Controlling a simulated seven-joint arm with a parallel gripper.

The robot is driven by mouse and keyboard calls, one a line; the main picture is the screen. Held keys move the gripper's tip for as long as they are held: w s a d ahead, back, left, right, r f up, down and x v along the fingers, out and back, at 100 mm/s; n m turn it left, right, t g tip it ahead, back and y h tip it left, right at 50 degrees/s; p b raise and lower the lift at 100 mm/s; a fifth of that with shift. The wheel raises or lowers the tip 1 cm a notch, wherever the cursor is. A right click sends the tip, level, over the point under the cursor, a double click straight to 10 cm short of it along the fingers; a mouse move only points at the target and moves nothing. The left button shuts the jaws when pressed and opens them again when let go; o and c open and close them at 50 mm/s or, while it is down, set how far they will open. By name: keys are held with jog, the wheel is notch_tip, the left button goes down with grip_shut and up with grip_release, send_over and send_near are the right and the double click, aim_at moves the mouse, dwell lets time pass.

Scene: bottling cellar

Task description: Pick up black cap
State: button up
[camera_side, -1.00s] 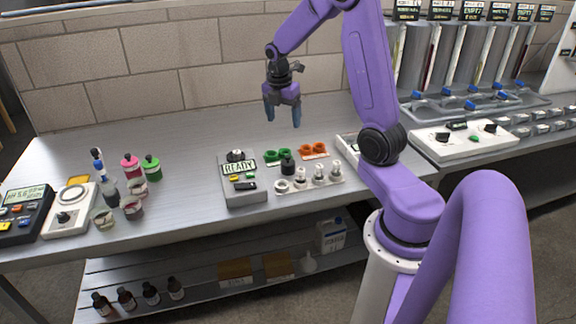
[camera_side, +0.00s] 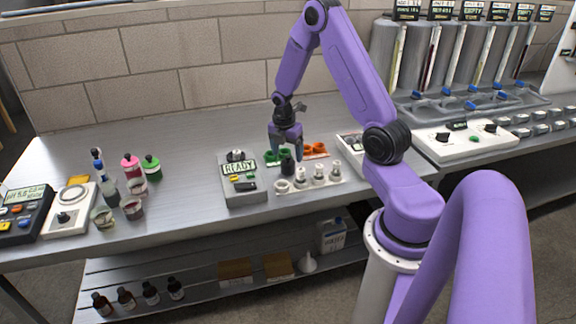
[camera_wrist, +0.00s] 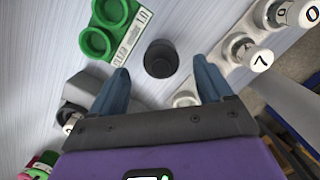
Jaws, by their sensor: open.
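The black cap (camera_side: 288,164) stands on the bench between the green rings and the white holder in the side view. In the wrist view the black cap (camera_wrist: 161,59) shows as a dark round cup, beyond the fingertips and roughly between them in line. My gripper (camera_side: 286,153) is open, points down and is just above the cap in the side view. In the wrist view my gripper (camera_wrist: 162,75) shows two blue fingers apart with nothing between them.
A green-ring holder (camera_wrist: 138,32) is close left of the cap. A white holder (camera_side: 335,181) with several white bottles is close to its right. Orange rings (camera_side: 315,150) are behind. A grey READY box (camera_side: 244,194) stands to the left.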

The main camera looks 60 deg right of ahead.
jog(key=shift+d+f, duration=0.2)
jog(key=shift+f, duration=1.3)
jog(key=c, duration=1.1)
jog(key=shift+r, duration=0.9)
jog(key=s+a+r, duration=0.8)
jog(key=s+r, duration=0.3)
jog(key=s, duration=0.1)
send_near(288, 156)
jog(key=w+a+r, duration=0.1)
jog(key=a+r, duration=0.2)
jog(key=a, duration=0.1)
jog(key=w, duration=0.5)
jog(key=w+f, duration=0.1)
jog(key=w, duration=0.4)
jog(key=w+a, duration=0.1)
jog(key=w, duration=0.3)
jog(key=shift+w+a+f, duration=0.1)
jog(key=shift+w+f, duration=0.15)
jog(key=shift+w, duration=0.15)
